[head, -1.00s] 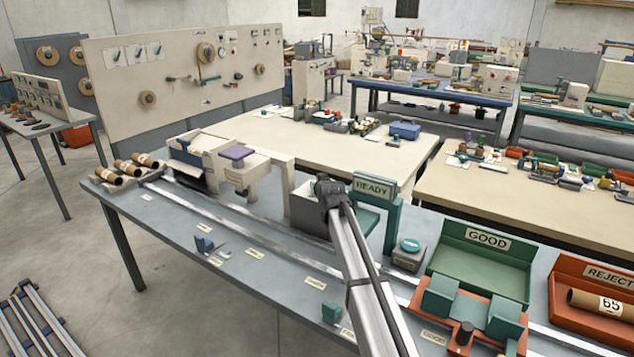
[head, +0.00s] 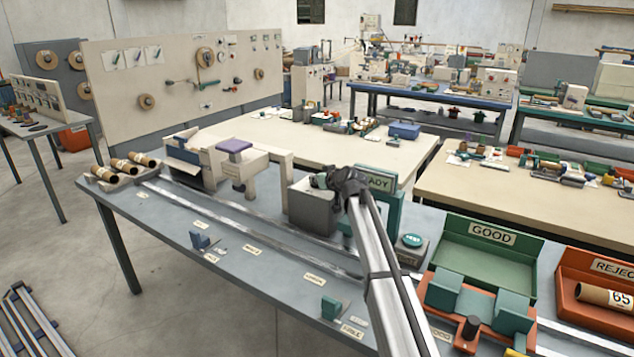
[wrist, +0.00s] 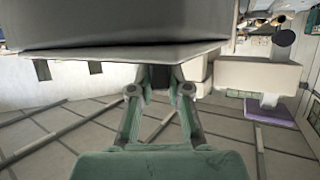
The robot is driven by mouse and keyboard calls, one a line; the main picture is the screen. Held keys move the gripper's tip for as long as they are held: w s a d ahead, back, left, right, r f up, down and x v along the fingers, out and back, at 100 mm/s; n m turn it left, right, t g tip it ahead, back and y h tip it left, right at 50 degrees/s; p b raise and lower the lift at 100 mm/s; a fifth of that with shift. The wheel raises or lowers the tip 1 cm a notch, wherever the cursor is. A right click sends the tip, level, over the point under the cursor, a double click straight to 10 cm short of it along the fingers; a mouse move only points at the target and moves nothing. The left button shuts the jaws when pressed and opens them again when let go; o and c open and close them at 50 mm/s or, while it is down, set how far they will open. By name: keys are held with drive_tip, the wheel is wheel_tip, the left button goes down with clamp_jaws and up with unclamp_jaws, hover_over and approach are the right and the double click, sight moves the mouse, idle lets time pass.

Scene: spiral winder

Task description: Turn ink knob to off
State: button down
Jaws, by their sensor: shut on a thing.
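My gripper (wrist: 160,88) shows in the wrist view with its two green-grey fingers converging. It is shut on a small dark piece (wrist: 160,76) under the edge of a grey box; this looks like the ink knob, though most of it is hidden. The arm covers part of the sign. I cannot read the knob's setting.
A beige machine with a purple pad (head: 234,146) stands left of the box. The green button (head: 411,241), GOOD bin (head: 490,258) and REJECT bin (head: 600,290) are to the right. Metal rails (head: 240,226) run along the bench.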

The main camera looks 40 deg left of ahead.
drive_tip(key=c, duration=1.1)
unclamp_jaws()
wheel_tip(320, 180, up, 10)
